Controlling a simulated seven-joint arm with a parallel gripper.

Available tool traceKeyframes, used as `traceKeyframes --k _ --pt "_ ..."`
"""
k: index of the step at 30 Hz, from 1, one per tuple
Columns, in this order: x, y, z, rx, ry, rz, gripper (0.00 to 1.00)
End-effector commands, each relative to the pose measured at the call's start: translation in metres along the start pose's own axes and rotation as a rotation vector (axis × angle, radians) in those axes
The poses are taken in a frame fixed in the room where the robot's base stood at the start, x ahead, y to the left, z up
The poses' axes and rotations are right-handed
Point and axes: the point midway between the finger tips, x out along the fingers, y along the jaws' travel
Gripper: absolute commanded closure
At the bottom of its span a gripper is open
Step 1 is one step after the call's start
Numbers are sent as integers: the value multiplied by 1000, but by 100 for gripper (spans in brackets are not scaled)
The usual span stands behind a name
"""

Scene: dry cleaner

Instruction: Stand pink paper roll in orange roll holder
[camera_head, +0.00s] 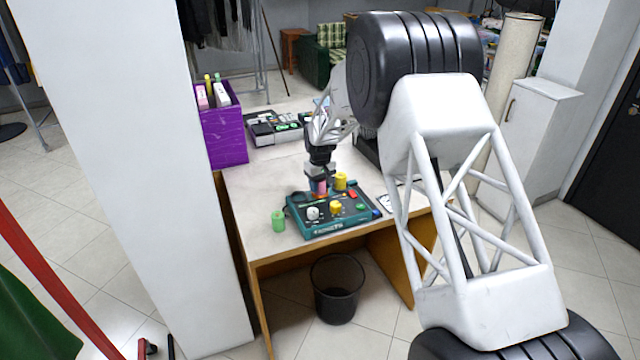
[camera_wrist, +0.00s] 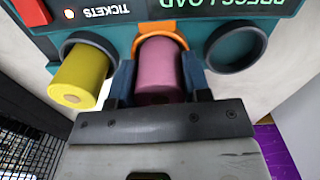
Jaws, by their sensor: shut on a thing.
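The pink paper roll (camera_wrist: 157,72) is between the two fingers of my gripper (camera_wrist: 158,80), which is shut on it. In the wrist view the roll's far end is at the orange roll holder (camera_wrist: 152,28), whose orange rim shows around it. The end appears to be inside the ring, but how deep it sits is hidden. In the head view my gripper (camera_head: 318,180) points down over the teal machine (camera_head: 325,228), with the pink roll (camera_head: 320,187) under it and a bit of orange at its foot.
A yellow roll (camera_wrist: 80,78) stands in the holder beside the orange one. The dark holder (camera_wrist: 236,47) on the other side is empty. A green roll (camera_head: 278,221) stands on the table left of the machine. A purple box (camera_head: 226,138) is at the table's back left.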

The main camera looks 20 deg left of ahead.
Motion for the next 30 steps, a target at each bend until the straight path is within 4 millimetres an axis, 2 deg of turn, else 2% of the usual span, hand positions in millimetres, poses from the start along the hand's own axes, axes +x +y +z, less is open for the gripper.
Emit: traceKeyframes --k 14,15,20,30 --pt "1 0 0 0 0 0 80" --pt "1 0 0 0 0 0 50" --pt "1 0 0 0 0 0 26" --pt "0 0 0 0 0 0 26"
